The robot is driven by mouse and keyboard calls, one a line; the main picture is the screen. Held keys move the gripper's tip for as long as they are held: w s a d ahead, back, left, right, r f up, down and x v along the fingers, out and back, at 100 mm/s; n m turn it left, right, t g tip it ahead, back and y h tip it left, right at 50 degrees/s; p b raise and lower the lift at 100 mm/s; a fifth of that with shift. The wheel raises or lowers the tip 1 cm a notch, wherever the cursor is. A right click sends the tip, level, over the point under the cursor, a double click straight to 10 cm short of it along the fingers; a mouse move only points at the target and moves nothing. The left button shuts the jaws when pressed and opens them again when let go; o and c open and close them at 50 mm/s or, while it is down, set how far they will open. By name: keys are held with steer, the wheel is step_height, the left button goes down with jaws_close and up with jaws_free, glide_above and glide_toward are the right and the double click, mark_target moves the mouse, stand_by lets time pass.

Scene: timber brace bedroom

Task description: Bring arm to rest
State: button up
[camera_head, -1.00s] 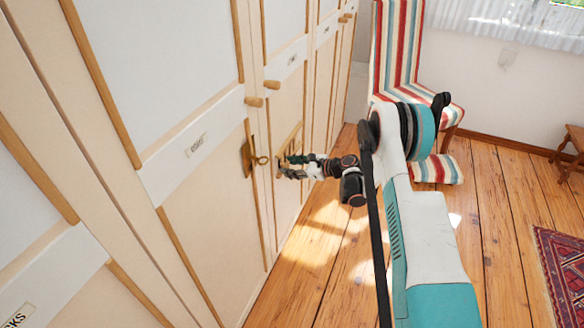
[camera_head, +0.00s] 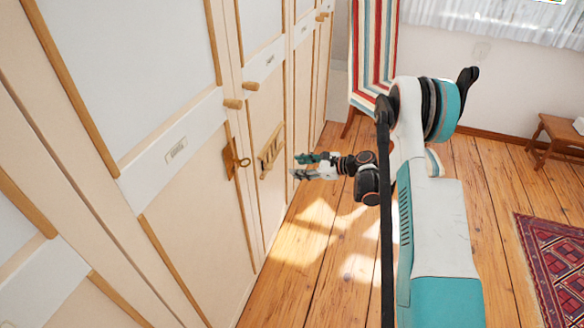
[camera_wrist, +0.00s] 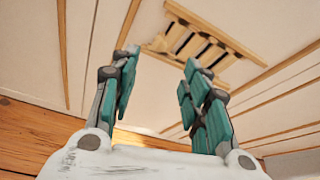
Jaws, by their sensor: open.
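My gripper (camera_head: 300,167) is open and empty. In the head view it hangs in the air over the wooden floor, a little right of the cabinet doors and apart from them. In the wrist view its two teal fingers (camera_wrist: 158,75) are spread, with nothing between them. Beyond the fingertips there is a slatted wooden piece (camera_wrist: 205,40) on a pale door. My arm reaches from the lower right of the head view, bending at a teal and black joint.
A striped chair (camera_head: 373,55) stands behind my arm. A small wooden table (camera_head: 556,135) and red rug (camera_head: 555,265) are right. The floor (camera_head: 310,270) between is clear.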

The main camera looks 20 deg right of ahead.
steer(key=shift+s+d+r, duration=0.1)
steer(key=shift+s+d, duration=0.05)
steer(key=shift+r, duration=0.1)
stand_by(0.3)
steer(key=s+a+r+n+g+h, duration=0.1)
steer(key=s+a+r+n+h, duration=0.4)
steer(key=r, duration=0.7)
steer(key=s+a+r+n+g, duration=0.1)
steer(key=s+a+r+n, duration=0.2)
steer(key=s+r+n, duration=0.65)
steer(key=s+a+r+n+h+p, duration=0.15)
steer(key=s+r+n+h, duration=0.25)
steer(key=s+r, duration=0.7)
steer(key=s+f+n, duration=0.2)
steer(key=s+f, duration=0.1)
steer(key=s, duration=0.4)
steer(key=s+d+f+n+h+b, duration=0.1)
steer(key=s+f+n, duration=0.1)
steer(key=s, duration=0.4)
steer(key=shift+s+f+n, duration=0.35)
steer(key=shift+s+f, duration=0.05)
